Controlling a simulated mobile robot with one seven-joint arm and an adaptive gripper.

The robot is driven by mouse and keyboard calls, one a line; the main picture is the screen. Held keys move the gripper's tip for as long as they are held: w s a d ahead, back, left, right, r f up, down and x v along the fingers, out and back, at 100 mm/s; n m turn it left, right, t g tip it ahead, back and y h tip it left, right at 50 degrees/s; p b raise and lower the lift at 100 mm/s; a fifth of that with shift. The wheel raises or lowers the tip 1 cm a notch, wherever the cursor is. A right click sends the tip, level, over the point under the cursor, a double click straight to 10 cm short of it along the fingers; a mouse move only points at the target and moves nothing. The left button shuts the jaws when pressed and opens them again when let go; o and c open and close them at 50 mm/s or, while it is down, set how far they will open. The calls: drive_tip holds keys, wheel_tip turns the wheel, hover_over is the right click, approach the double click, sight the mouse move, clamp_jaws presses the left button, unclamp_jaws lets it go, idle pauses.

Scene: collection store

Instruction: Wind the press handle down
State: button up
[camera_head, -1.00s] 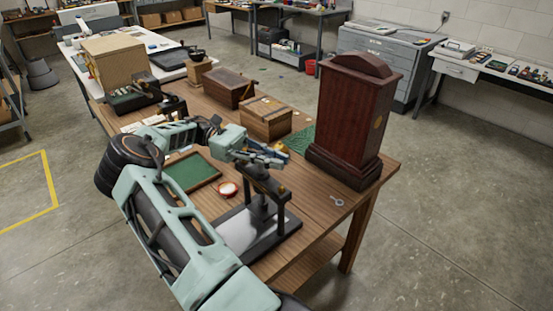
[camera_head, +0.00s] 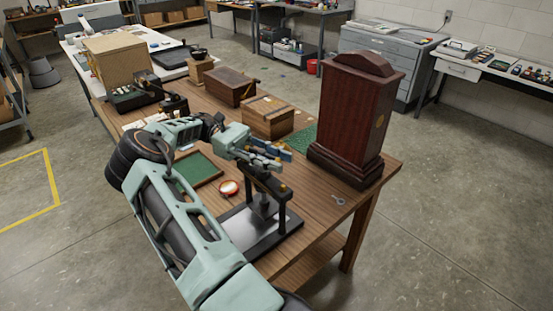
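The press (camera_head: 262,207) stands on the wooden workbench near its front edge. It has a dark frame with upright posts and a pale flat bed (camera_head: 245,229). My gripper (camera_head: 284,158) is over the top of the press, pointing right, with its fingers just above the dark crossbar. The press handle cannot be made out clearly; the gripper covers that area. Whether the fingers touch or hold anything is too small to tell.
A tall dark-red wooden case (camera_head: 352,115) stands right of the press. Bench surface right of the press is mostly clear.

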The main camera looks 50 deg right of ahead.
drive_tip(key=shift+r, duration=0.1)
wheel_tip(320, 180, up, 10)
drive_tip(key=shift+f, duration=0.1)
idle(0.3)
